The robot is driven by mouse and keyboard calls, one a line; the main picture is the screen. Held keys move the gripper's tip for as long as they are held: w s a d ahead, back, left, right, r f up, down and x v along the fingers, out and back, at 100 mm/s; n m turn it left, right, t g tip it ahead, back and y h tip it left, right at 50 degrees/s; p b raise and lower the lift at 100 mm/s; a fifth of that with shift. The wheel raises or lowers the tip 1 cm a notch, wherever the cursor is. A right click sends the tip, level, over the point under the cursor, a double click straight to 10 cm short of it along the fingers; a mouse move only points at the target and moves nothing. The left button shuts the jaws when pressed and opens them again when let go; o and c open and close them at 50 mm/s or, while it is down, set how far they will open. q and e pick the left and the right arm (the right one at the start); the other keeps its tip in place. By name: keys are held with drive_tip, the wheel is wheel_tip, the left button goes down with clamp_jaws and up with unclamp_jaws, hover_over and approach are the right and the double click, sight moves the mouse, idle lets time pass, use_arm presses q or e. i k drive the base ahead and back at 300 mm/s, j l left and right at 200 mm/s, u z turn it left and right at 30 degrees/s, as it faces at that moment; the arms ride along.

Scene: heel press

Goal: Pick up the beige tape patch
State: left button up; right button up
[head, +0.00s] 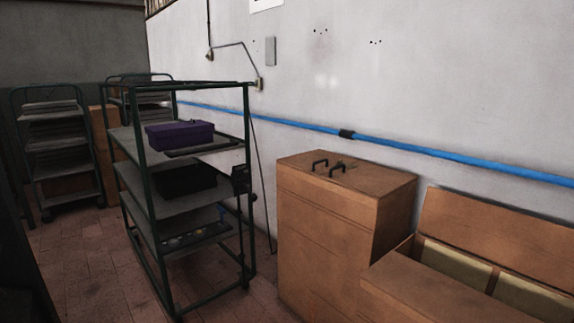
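I cannot make out a beige tape patch for certain in the head view. A tall brown cabinet (325,235) stands against the white wall, with two black handle-like loops (328,168) on its top. A small, dull brownish mark beside the loops is too small to identify. Neither of my grippers is in view.
A green-framed shelf rack (152,240) at centre left holds a purple box (180,135) and a black box (185,181). More racks (60,150) stand behind. An open brown box (395,285) is at the lower right. Tiled floor (90,260) is bare at the left.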

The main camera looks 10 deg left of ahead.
sight(348, 166)
drive_tip(key=i+j+z, duration=0.3)
drive_tip(key=i, duration=0.25)
drive_tip(key=i+j+z, duration=0.3)
drive_tip(key=i+j, duration=0.15)
drive_tip(key=j, duration=0.2)
